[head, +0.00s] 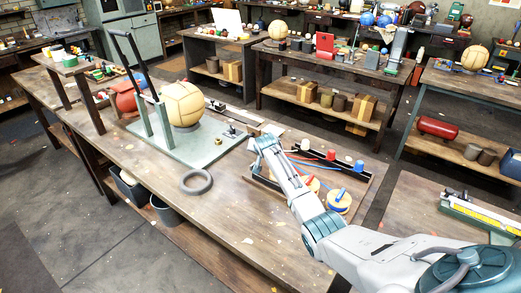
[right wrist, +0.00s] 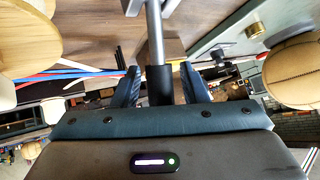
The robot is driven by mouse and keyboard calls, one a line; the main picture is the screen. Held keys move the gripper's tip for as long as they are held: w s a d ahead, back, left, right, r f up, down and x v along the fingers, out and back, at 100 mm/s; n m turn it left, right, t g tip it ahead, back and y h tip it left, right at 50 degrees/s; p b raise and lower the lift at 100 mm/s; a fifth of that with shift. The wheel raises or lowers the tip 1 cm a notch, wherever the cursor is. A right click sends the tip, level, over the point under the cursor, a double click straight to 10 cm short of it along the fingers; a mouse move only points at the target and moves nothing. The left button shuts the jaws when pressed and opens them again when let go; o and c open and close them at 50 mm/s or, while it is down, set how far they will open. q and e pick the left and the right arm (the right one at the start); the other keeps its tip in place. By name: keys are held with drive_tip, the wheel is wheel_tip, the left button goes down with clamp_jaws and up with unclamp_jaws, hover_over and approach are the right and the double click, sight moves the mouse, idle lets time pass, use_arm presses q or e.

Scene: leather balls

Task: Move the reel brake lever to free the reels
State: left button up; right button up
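The reel brake lever shows in the right wrist view as a grey metal rod with a black grip (right wrist: 158,84), between the two blue fingers of my right gripper (right wrist: 158,88). Narrow gaps show on both sides of the grip, so the fingers look open around it. In the head view my right gripper (head: 262,143) is at the left end of the reel tray (head: 364,186) and hides the lever. Two reels, one with yellow and blue parts (head: 338,202) and one with red (head: 308,187), stand in the tray. My left gripper is out of view.
On the same bench, a tan leather ball (head: 182,104) sits on a green stand with tall black handles (head: 127,58). A grey ring (head: 196,181) lies on the bench front. Blue and red cords (head: 322,163) run across the tray. The bench's front middle is mostly clear.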

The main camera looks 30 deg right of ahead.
drive_tip(key=shift+w, duration=0.1)
drive_tip(key=b+v, duration=0.2)
drive_tip(key=v, duration=0.8)
drive_tip(key=shift+s+r, duration=0.25)
drive_tip(key=shift+s, duration=0.1)
idle(0.4)
